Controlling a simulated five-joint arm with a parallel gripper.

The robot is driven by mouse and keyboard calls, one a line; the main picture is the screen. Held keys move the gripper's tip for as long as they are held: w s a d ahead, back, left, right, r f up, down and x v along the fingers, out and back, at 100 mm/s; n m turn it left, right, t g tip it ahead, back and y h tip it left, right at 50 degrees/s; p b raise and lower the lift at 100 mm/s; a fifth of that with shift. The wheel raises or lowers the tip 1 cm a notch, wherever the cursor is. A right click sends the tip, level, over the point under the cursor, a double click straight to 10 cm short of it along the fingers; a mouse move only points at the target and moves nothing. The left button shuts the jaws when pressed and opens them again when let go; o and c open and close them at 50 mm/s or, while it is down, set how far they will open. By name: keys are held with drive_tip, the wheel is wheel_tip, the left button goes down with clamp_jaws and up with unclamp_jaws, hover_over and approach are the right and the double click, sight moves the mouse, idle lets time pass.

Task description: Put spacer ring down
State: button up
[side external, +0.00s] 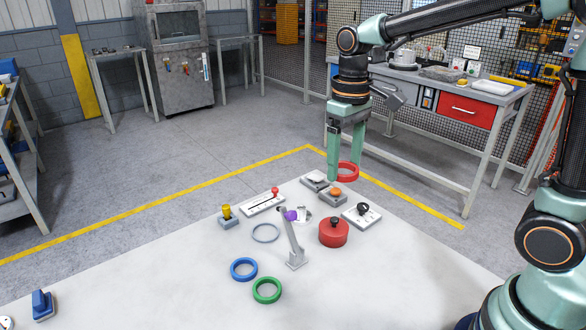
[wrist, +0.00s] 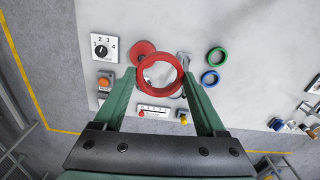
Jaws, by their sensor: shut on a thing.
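A red ring (side external: 351,178), taken to be the spacer ring, is held by my gripper (side external: 344,171) beyond the far corner region of the white table. In the wrist view the red ring (wrist: 160,94) sits between the two green fingertips, which press on its outer sides. It appears raised above the table, with its opening facing the wrist camera. A blue ring (side external: 234,272), a green ring (side external: 257,294) and a thin grey-blue ring (side external: 266,242) lie flat on the table, away from the gripper.
Near the gripper are an orange button box (side external: 334,196), a black rotary switch (side external: 362,216) and a red round lidded piece (side external: 333,236). A lever with a purple knob (side external: 291,215) stands upright mid-table. A slider panel (side external: 263,204) and yellow button (side external: 226,212) are leftward.

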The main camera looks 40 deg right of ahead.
drive_tip(key=s+a+f+n, duration=0.1)
drive_tip(key=s+a+n, duration=0.3)
drive_tip(key=a, duration=0.6)
drive_tip(key=s+a+n, duration=0.3)
drive_tip(key=a+n, duration=0.3)
drive_tip(key=a, duration=0.4)
drive_tip(key=s+a+f+n, duration=0.1)
drive_tip(key=s+a+n, duration=0.2)
drive_tip(key=a+n, duration=0.55)
drive_tip(key=f+m, duration=0.1)
drive_tip(key=f, duration=0.4)
drive_tip(key=a+f, duration=0.1)
drive_tip(key=f, duration=0.4)
drive_tip(key=a+f+m, duration=0.1)
drive_tip(key=f, duration=0.4)
drive_tip(key=shift+s+a+f+m, duration=0.15)
drive_tip(key=shift+s+a+m, duration=0.1)
drive_tip(key=shift+m, duration=0.1)
drive_tip(key=shift+f, duration=2.45)
drive_tip(key=shift+f, duration=0.1)
drive_tip(key=o, duration=1.3)
drive_tip(key=shift+c, duration=0.2)
